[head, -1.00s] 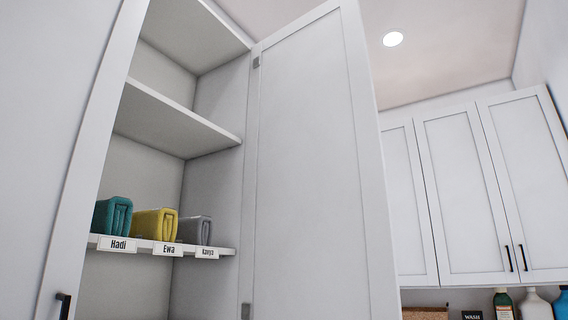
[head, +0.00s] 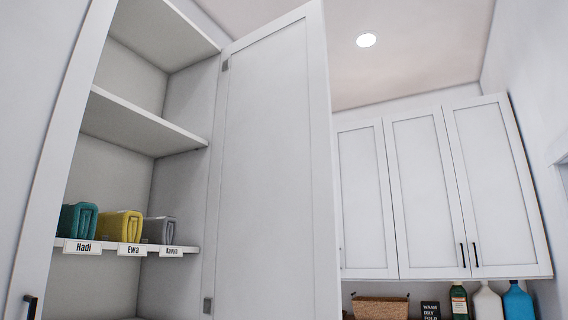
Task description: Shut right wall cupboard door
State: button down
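In the head view, a tall white cupboard stands at the left with its door (head: 270,170) swung wide open, hinged on its right side. To the right, on the far wall, hangs a row of white wall cupboards with three doors in view: a left one (head: 365,200), a middle one (head: 425,195) and a right one (head: 498,185). These three look shut. Dark handles (head: 475,254) sit low where the middle and right doors meet. The left part of the row is hidden behind the open tall door. My gripper is not in view.
Teal (head: 78,221), yellow (head: 121,226) and grey (head: 159,230) folded towels sit on a labelled shelf (head: 190,249) inside the tall cupboard. Below the wall cupboards stand a basket (head: 380,306), a small dark sign (head: 431,310) and bottles (head: 518,301). The open tall door blocks the middle.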

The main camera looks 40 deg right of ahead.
aim_at(271, 251)
jog(key=z, duration=0.05)
jog(key=k, duration=0.2)
jog(key=u, duration=3.45)
jog(key=k, duration=2.55)
jog(key=z, duration=2.2)
